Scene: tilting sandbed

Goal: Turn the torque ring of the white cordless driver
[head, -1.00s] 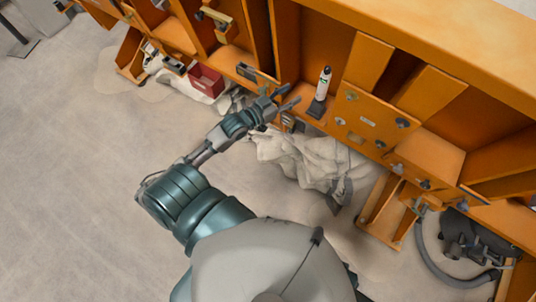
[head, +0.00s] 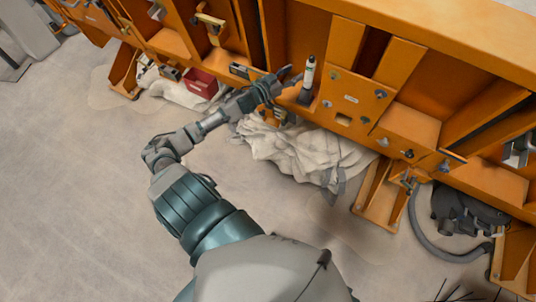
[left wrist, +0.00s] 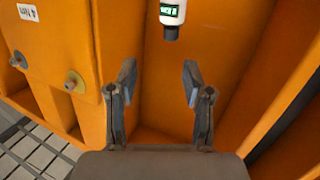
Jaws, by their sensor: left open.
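The white cordless driver (head: 308,72) stands upright against the orange frame, with a dark part at its lower end. In the left wrist view the white driver (left wrist: 172,12) shows at the top edge, with a green-and-black display and a black end; its upper part is cut off. I cannot make out the torque ring. My left gripper (head: 283,82) is just left of the driver in the head view. In the left wrist view my left gripper (left wrist: 160,83) is open and empty, with the driver beyond its fingertips and apart from them. My right gripper is out of view.
The orange frame (head: 450,55) has ribs and a panel with knobs (head: 352,98) right of the driver. A small white label (left wrist: 28,12) is at upper left in the wrist view. A crumpled cloth (head: 300,152) lies below. A red bin (head: 200,82) is to the left.

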